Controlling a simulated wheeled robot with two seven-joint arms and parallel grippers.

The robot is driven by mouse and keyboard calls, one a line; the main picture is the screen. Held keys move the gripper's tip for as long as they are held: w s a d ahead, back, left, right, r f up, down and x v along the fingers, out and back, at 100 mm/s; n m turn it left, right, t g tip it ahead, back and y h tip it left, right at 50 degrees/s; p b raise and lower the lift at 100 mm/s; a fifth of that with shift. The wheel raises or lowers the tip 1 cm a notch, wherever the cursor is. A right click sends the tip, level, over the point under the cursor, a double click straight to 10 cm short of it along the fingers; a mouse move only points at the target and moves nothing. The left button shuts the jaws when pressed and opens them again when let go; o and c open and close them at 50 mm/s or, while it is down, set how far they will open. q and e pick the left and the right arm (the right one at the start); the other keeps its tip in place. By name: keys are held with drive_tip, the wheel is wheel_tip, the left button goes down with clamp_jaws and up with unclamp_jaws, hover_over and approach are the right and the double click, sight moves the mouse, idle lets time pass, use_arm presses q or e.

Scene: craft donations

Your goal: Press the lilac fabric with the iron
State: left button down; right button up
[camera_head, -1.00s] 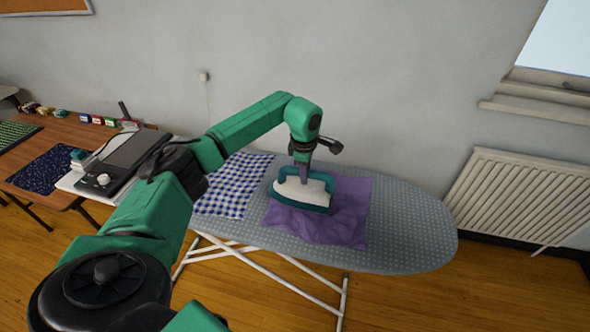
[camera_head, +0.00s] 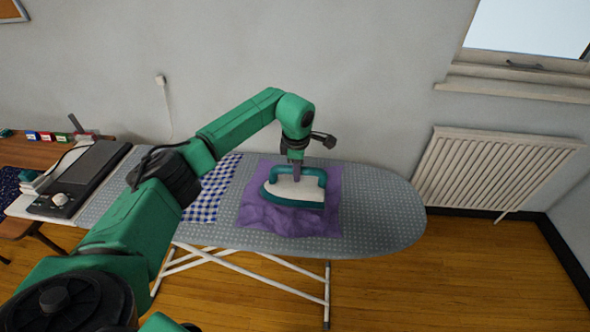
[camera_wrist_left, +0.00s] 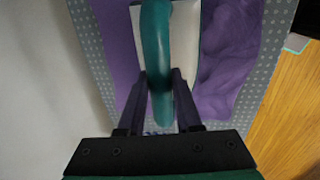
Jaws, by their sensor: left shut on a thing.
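The lilac fabric (camera_head: 262,218) lies spread on the grey dotted ironing board (camera_head: 385,215), with its front part visibly wrinkled. The iron (camera_head: 290,192), white with a teal handle and teal base, is over the middle of the fabric with its tip to the left. I cannot tell whether its sole touches the cloth. My left gripper (camera_head: 296,170) is shut on the iron's handle from above. In the left wrist view the gripper (camera_wrist_left: 161,85) has a finger on either side of the teal handle (camera_wrist_left: 155,40), and wrinkled lilac fabric (camera_wrist_left: 228,65) shows beside the iron. My right gripper is not in view.
A blue-and-white checked cloth (camera_head: 207,196) lies on the board left of the lilac fabric. A dark flat device (camera_head: 85,180) stands further left, near a wooden table (camera_head: 25,153) with small boxes. The board's right end is clear. A radiator (camera_head: 490,170) is on the wall at right.

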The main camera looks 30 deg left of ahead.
use_arm(q)
drive_tip(key=w+d+b, duration=0.2)
drive_tip(key=d, duration=0.4)
drive_tip(key=w+d+b, duration=0.2)
drive_tip(key=d, duration=0.5)
drive_tip(key=shift+w+d, duration=0.2)
drive_tip(key=shift+w, duration=0.1)
wheel_tip(320, 180, up, 3)
drive_tip(key=shift+f+p, duration=0.15)
drive_tip(key=shift+p, duration=0.7)
drive_tip(key=shift+f, duration=0.1)
